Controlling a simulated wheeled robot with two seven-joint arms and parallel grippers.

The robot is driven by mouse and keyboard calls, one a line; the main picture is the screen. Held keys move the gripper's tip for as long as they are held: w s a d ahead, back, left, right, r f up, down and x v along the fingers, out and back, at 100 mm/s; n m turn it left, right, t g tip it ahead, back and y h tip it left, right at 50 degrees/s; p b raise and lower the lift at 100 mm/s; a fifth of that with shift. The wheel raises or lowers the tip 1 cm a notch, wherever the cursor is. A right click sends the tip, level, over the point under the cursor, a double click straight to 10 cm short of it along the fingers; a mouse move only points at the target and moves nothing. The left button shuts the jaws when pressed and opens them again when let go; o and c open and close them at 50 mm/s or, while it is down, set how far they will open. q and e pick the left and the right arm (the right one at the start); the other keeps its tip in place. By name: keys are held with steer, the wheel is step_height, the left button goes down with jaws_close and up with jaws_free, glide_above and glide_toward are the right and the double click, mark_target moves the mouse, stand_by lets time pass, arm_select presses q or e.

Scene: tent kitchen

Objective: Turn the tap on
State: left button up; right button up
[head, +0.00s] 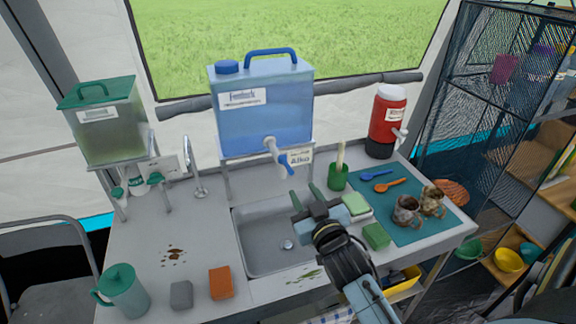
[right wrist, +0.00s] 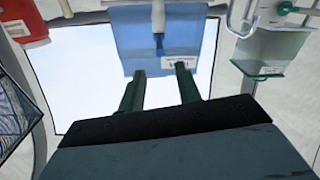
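A blue water container (head: 264,104) stands on a rack behind the sink (head: 265,250). Its white tap (head: 273,146) with a blue lever (head: 286,163) points over the sink. My right gripper (head: 305,194) is above the sink, in front of and below this tap, open and empty, not touching it. In the right wrist view, upside down, the white tap (right wrist: 158,16) and blue lever (right wrist: 159,43) lie beyond and between the open fingers (right wrist: 160,88). A green-lidded container (head: 107,122) at the left has a green tap (head: 155,179). My left gripper is not in view.
A metal faucet (head: 198,182) stands left of the sink. A green cup (head: 338,177), green sponge (head: 376,236) and teal mat (head: 419,229) with mugs are at the right. A red dispenser (head: 385,117) stands behind them. A teal pitcher (head: 124,291) is front left.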

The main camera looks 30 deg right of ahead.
mark_target(282, 158)
steer(key=x, duration=1.1)
steer(key=shift+w, duration=0.3)
jaws_close()
